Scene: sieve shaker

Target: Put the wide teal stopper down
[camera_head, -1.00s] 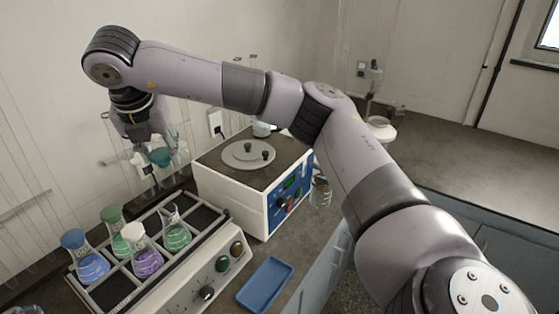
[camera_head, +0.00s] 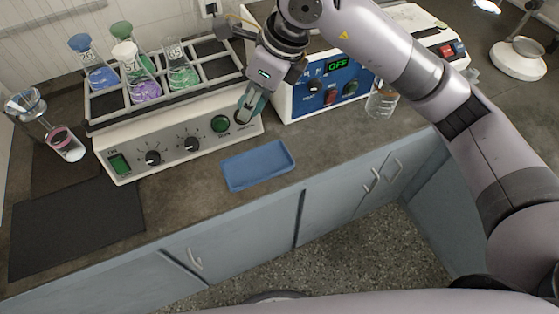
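My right gripper (camera_head: 251,108) points down at the front right of the flask shaker, left of the white and blue box. It is shut on the wide teal stopper (camera_head: 258,104), which shows partly between the fingers. The fingers hide the rest of it. An unstoppered flask with green liquid (camera_head: 182,73) stands in the shaker rack. My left gripper is out of view.
The shaker (camera_head: 180,138) also holds flasks with blue, green and white stoppers. A beaker (camera_head: 381,102) stands right of the white and blue box (camera_head: 320,90). A dark mat (camera_head: 75,228) lies at left. The bench around the tray is clear.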

